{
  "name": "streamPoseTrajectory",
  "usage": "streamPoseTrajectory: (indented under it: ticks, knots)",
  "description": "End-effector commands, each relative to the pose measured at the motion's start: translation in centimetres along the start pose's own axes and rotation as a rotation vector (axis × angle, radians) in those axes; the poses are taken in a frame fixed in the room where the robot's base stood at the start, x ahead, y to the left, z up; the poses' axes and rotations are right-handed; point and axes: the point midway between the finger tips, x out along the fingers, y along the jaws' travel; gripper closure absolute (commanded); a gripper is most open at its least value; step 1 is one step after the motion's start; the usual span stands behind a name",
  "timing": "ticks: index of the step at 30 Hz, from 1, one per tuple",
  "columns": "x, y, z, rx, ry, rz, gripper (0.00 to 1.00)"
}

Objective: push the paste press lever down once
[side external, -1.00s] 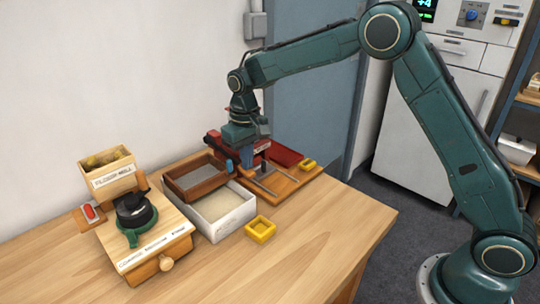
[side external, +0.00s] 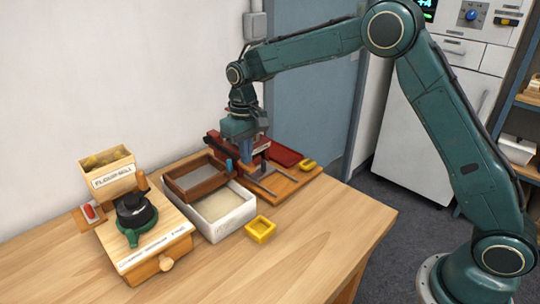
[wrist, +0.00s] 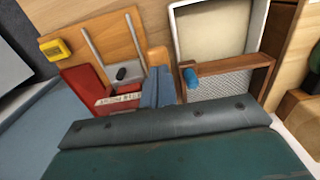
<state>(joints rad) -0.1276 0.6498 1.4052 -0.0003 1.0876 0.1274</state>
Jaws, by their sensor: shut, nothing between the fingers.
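The paste press (side external: 217,142) is a red and grey device on a wooden board at the back right of the table. It also shows in the wrist view as red parts (wrist: 84,90) with a white label.
A brown sieve frame (side external: 206,190) with a blue handle (side external: 229,165) rests on a white bin (side external: 216,231) close left of the press. A yellow tray (side external: 260,230) is in front. A wooden station with a black-and-green device (side external: 135,215) is at left. The front table is clear.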

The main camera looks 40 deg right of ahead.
Motion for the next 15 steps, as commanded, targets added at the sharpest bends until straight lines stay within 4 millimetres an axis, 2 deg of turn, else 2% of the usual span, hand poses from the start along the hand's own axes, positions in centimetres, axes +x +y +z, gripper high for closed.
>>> streamPoseTrajectory:
  ticks: [15]
  knots:
    - [-4.4,0.0,-0.4,0.001,0.001,0.000,1.00]
